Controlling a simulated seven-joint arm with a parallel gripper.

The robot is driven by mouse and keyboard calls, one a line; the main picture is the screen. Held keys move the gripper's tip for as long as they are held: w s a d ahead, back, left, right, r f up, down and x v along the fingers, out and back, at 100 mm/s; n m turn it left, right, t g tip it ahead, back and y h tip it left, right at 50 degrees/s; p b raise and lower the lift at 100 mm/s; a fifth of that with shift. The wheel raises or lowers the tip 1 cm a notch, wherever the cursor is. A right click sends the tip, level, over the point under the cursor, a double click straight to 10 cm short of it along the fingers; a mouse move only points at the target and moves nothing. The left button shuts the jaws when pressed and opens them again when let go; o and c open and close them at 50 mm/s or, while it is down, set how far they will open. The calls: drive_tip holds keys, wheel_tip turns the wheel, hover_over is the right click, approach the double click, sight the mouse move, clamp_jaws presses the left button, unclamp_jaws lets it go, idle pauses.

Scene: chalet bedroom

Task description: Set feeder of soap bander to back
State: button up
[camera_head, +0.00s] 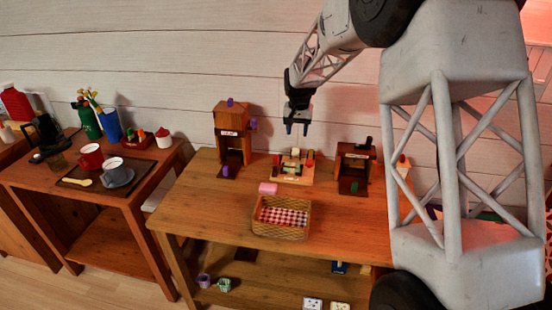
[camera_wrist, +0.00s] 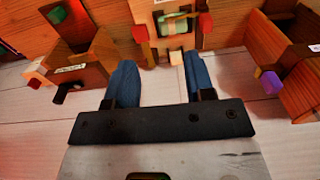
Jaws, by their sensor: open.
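My gripper (camera_head: 297,128) is open and empty, pointing down above the back of the table. Its two blue fingers also show in the wrist view (camera_wrist: 158,72). Below it stands a light wooden device (camera_head: 292,172) with red blocks and a green piece; the wrist view shows it beyond the fingers (camera_wrist: 175,28). A tall brown wooden device (camera_head: 232,130) with purple knobs stands to its left. A darker wooden device (camera_head: 354,165) with a green piece and a red knob stands to its right. Labels are too small to read, so I cannot tell which is the soap bander.
A wicker basket (camera_head: 282,222) with a red checked cloth stands at the table's front, a pink block (camera_head: 268,188) behind it. A side table at left holds a tray (camera_head: 75,180) with mugs. The wooden table (camera_head: 190,205) is bare at its front left.

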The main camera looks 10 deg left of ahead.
hover_over(276, 156)
wheel_tip(276, 156, down, 10)
drive_tip(key=shift+s+f, duration=0.1)
drive_tip(key=shift+s, duration=0.05)
drive_tip(key=shift+f, duration=0.15)
drive_tip(key=shift+f, duration=3.8)
clamp_jaws()
